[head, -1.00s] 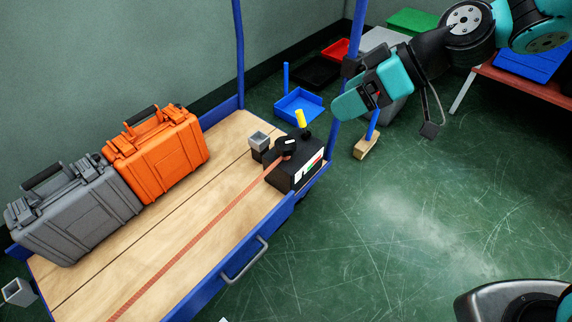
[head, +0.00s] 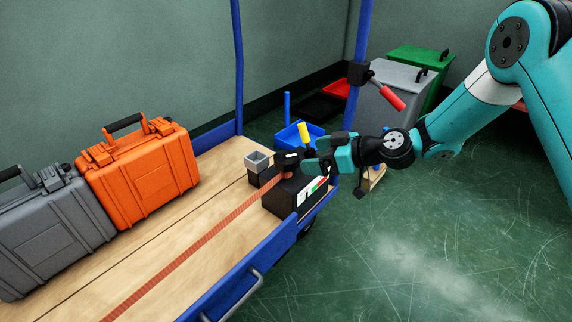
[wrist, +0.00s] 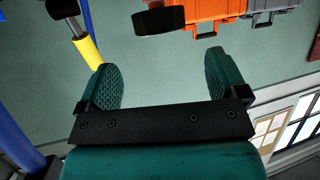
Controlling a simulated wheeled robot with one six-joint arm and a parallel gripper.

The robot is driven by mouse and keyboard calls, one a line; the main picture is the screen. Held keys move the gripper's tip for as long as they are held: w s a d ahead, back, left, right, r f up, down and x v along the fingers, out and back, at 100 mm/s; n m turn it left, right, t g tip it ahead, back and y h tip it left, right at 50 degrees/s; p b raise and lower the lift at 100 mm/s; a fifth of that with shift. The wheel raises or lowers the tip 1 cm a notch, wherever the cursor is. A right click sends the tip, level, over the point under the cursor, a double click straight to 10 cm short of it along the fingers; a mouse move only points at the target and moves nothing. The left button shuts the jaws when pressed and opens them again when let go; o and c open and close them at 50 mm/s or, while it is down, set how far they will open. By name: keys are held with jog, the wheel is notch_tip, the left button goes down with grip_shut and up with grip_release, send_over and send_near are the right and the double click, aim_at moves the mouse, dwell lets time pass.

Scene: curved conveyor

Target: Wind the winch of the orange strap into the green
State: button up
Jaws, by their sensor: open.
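The orange strap (head: 190,248) runs along the wooden deck of a blue cart to the winch (head: 287,195), a black box at the deck's right end. The box face carries a gauge (head: 313,188) with white, green and red bands; its pointer is too small to read. A dark crank with a yellow handle (head: 304,132) stands on top. My gripper (head: 314,158) is beside the crank, partly covering it. In the wrist view my open jaws (wrist: 162,80) are empty, and the yellow handle (wrist: 84,45) is outside them, beyond the left finger.
An orange case (head: 140,175) and a grey case (head: 52,230) stand on the deck. A small grey open box (head: 258,160) is beside the winch. A blue post (head: 359,45) with a red-handled lever (head: 386,94) rises behind my gripper. Bins stand behind; the right floor is clear.

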aim_at(287, 157)
jog(key=b+x, duration=0.3)
jog(key=x, duration=0.6)
jog(key=shift+d, duration=0.1)
jog(key=c, duration=0.9)
